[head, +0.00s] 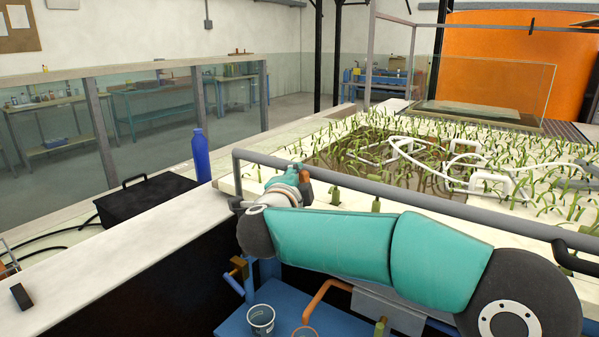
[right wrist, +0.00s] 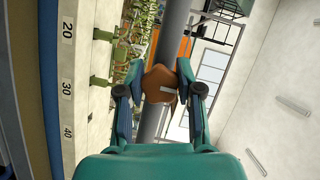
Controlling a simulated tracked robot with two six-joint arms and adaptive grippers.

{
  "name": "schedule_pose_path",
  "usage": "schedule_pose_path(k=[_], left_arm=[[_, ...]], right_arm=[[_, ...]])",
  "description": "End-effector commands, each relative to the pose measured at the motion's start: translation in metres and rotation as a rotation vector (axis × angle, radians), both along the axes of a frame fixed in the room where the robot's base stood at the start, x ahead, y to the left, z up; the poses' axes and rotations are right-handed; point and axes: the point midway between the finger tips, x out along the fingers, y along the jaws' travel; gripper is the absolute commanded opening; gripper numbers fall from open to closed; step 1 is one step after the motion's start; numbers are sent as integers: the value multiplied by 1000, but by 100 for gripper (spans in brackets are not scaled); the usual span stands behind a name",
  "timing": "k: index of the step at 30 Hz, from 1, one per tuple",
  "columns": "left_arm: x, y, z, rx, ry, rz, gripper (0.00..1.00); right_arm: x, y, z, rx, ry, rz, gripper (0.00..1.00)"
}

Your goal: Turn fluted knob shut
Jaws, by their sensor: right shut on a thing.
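The fluted knob (right wrist: 160,84) is orange-brown with a lobed rim and a pale mark on its face. It sits in front of a grey pipe (right wrist: 172,40) in the right wrist view. My right gripper (right wrist: 160,76) has a finger on each side of the knob and is shut on it. In the head view the knob (head: 304,176) is a small brown piece at the grey rail, partly hidden by my right gripper (head: 291,178). How far the knob is turned cannot be told. My left gripper is not in view.
The grey rail (head: 450,206) runs along the near edge of the planted bed (head: 350,222). A blue bottle (head: 201,155) and a black box (head: 146,203) stand at left. A cup (head: 261,318) stands on the blue surface (head: 236,326) below my right arm.

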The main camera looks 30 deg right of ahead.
Motion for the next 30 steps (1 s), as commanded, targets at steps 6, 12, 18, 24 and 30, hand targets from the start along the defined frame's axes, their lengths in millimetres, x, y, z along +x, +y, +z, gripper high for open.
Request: schedule_pose_path(k=[6,12,18,24,30], left_arm=[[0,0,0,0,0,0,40],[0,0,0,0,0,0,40],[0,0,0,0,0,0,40],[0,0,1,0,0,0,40],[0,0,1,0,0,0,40]], right_arm=[[2,3,-3,-1,7,9,1],[2,3,-3,-1,7,9,47],[1,1,-1,-1,4,4,61],[0,1,-1,-1,3,2,61],[-10,12,1,0,3,4,61]])
